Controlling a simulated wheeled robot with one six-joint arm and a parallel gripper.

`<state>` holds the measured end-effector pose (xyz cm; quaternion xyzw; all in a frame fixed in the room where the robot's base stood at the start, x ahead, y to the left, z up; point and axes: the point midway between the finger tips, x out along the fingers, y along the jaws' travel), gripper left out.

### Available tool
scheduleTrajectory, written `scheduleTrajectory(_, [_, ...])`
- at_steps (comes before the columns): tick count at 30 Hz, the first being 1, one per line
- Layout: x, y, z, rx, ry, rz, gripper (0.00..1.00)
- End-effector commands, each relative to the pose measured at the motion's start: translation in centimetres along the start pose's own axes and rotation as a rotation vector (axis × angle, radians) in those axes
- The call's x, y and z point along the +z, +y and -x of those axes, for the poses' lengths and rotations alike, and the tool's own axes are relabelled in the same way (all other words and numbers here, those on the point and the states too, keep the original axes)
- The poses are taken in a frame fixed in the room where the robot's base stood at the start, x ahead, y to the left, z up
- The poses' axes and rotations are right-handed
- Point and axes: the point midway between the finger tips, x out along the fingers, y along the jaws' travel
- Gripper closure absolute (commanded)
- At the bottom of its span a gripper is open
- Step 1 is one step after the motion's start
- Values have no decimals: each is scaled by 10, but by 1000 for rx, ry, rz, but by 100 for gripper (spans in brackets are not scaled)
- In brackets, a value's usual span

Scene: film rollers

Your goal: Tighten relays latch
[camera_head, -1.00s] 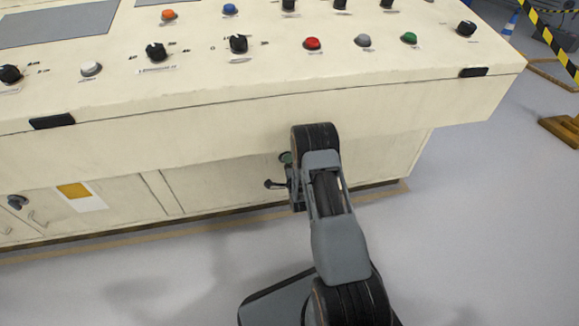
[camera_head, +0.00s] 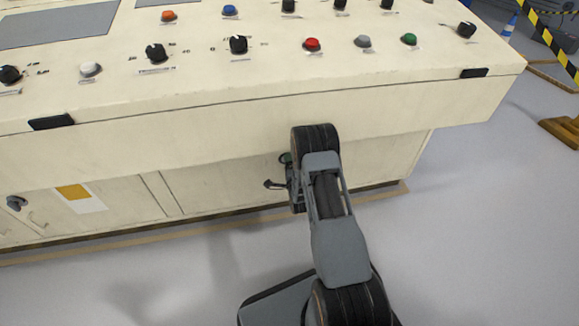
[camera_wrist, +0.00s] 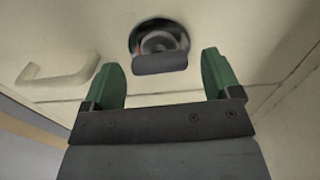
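In the wrist view a round dark latch (camera_wrist: 160,44) with a grey inner part and a flat dark tab sits on the cream cabinet front, top centre. My gripper (camera_wrist: 160,80) has its two green fingers spread wide, one to each side below the latch, with nothing between them. The latch looks a short way beyond the fingertips, not touched. In the head view my gripper (camera_head: 278,180) is low by the cabinet front and mostly hidden behind my arm.
A cream handle (camera_wrist: 60,78) is left of the latch. The control desk (camera_head: 230,120) overhangs the cabinet doors (camera_head: 130,200), with buttons and knobs on top. Another dark latch (camera_head: 16,202) is at the far left.

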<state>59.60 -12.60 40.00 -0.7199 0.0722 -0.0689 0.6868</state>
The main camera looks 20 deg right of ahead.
Motion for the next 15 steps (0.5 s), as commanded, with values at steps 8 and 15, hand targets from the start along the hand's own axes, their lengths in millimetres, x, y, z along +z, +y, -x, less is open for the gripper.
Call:
scheduleTrajectory(8, [0,0,3,1,0,0,17])
scheduleTrajectory(15, [0,-2,37,6,0,0,17])
